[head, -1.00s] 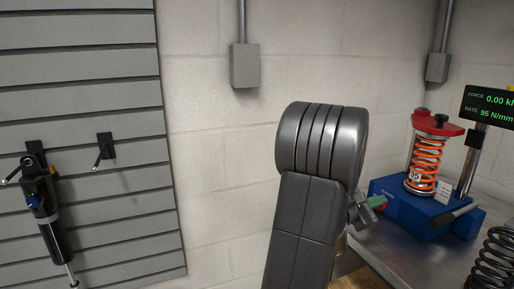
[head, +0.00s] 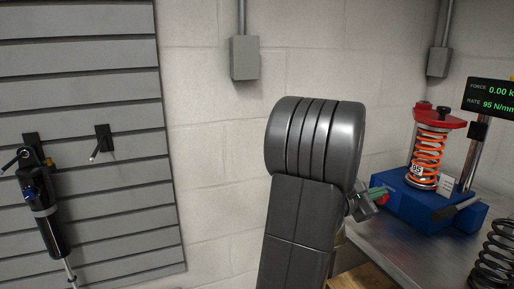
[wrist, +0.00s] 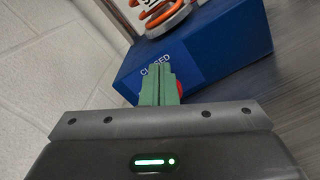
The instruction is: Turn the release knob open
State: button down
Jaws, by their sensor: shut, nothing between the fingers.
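The release knob, a small red piece (wrist: 180,88), shows partly behind my fingers on the end face of the blue dyno base (wrist: 215,45). White lettering ending in "SED" is readable above it; its start is partly covered. My gripper (wrist: 158,72) has green fingers, shut together with nothing between them, pointing at this face and overlapping the knob in view. I cannot tell whether they touch it. In the head view my gripper (head: 382,191) is at the left end of the blue base (head: 425,208), with a bit of red beside it.
An orange spring (head: 430,155) with a red top clamp stands on the base. A display (head: 492,94) reads 0.00 force and 95 N/mm. A shock (head: 45,215) hangs on the slatted wall.

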jog(key=shift+b+v, duration=0.5)
jog(key=shift+v, duration=2.3)
jog(key=shift+s, duration=0.15)
